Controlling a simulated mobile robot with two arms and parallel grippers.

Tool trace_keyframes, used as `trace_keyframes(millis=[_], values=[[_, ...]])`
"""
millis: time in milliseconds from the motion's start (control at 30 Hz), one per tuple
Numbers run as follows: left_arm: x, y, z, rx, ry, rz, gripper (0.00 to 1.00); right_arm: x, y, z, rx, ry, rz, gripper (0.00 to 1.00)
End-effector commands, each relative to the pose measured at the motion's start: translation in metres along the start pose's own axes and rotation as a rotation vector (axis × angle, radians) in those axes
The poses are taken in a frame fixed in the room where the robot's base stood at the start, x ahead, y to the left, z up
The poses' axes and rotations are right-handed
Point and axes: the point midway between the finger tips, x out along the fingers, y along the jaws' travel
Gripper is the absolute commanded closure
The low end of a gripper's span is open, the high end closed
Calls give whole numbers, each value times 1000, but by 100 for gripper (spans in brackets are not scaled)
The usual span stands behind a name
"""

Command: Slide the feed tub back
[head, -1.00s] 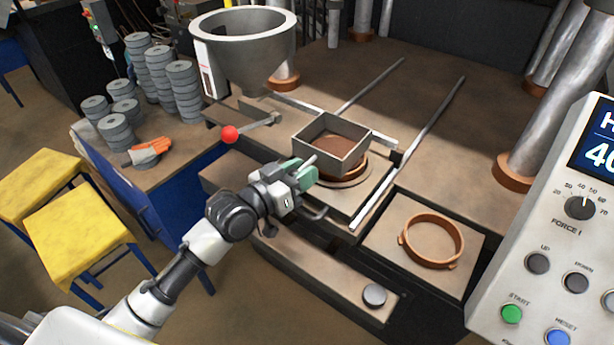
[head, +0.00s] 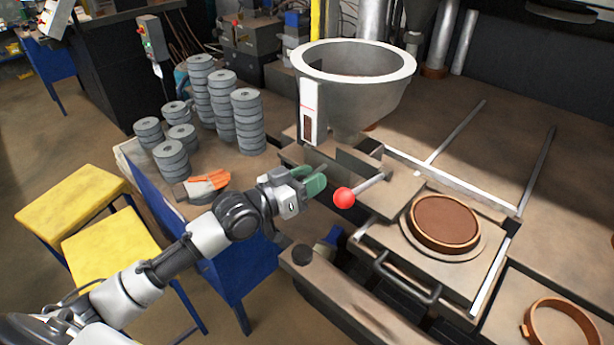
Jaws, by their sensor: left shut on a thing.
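The feed tub (head: 358,166) is a grey square frame under the grey hopper (head: 355,85), and the hopper hides part of it. My left gripper (head: 315,183), with green fingertips, is at the tub's near left side, shut on its handle. The fingers hide the handle. The round mould (head: 444,222) stands clear of the tub to its right, with a level brown fill inside a copper-coloured ring. My right gripper is not in view.
A red-knobbed lever (head: 344,197) sticks out close to the right of my left gripper. Stacks of grey discs (head: 248,120) and an orange-grey glove (head: 205,184) lie on the bench at left. A loose copper ring (head: 526,332) is at lower right. Yellow stools (head: 110,245) stand at left.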

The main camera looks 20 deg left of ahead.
Motion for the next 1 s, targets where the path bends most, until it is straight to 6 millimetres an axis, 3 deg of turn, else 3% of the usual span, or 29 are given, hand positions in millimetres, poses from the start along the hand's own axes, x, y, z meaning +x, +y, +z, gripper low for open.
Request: trace_keyframes(millis=[433,467,600,867,1000], values=[[0,-4,-2,5,1,-8,100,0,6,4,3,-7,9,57],[0,-4,-2,5,1,-8,62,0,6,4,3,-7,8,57],[0,-3,-1,4,0,-6,42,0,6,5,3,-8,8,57],[-1,-2,0,2,-1,-4,42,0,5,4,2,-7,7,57],[-10,-3,2,2,-2,-6,42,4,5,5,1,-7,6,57]])
